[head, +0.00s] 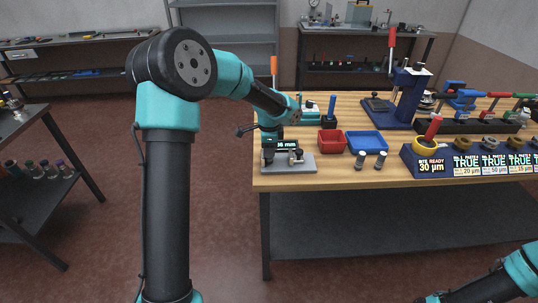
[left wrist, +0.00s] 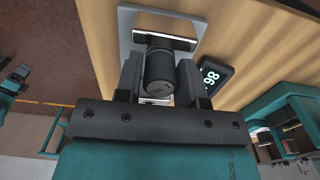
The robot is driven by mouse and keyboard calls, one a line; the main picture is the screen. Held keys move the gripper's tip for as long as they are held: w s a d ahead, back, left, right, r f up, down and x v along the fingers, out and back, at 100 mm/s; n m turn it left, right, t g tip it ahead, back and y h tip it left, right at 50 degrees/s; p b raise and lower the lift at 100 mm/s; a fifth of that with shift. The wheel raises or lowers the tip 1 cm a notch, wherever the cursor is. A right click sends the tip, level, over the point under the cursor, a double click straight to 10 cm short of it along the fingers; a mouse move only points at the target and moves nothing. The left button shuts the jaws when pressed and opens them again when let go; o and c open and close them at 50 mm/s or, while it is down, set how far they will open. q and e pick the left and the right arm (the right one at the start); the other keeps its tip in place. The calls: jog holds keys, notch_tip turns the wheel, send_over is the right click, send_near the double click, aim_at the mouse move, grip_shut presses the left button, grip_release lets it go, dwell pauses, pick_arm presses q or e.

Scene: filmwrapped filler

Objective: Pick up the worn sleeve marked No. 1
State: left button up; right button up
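A dark cylindrical sleeve (left wrist: 159,72) with a partly readable "No. 1" marking on its end stands over a light metal plate in the left wrist view. My left gripper (left wrist: 160,80) points down with one finger on each side of the sleeve. The fingers are very close to its sides, and I cannot tell whether they touch it. In the head view my left gripper (head: 270,150) is over the grey fixture (head: 300,164) at the bench's left front corner, and the sleeve is hard to make out. My right arm shows at the lower right; its gripper state is unclear.
A dark display (left wrist: 211,77) stands right beside the gripper. A red bin (head: 332,143), a blue tray (head: 367,142) and two small cylinders (head: 360,160) are to the right. Further right are a blue press (head: 407,90) and a labelled rack (head: 432,162).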

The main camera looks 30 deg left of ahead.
pick_arm(q)
jog(key=c, duration=0.6)
jog(key=shift+o, duration=0.2)
jog(key=shift+r, duration=0.15)
notch_tip(320, 180, up, 28)
dwell(0.5)
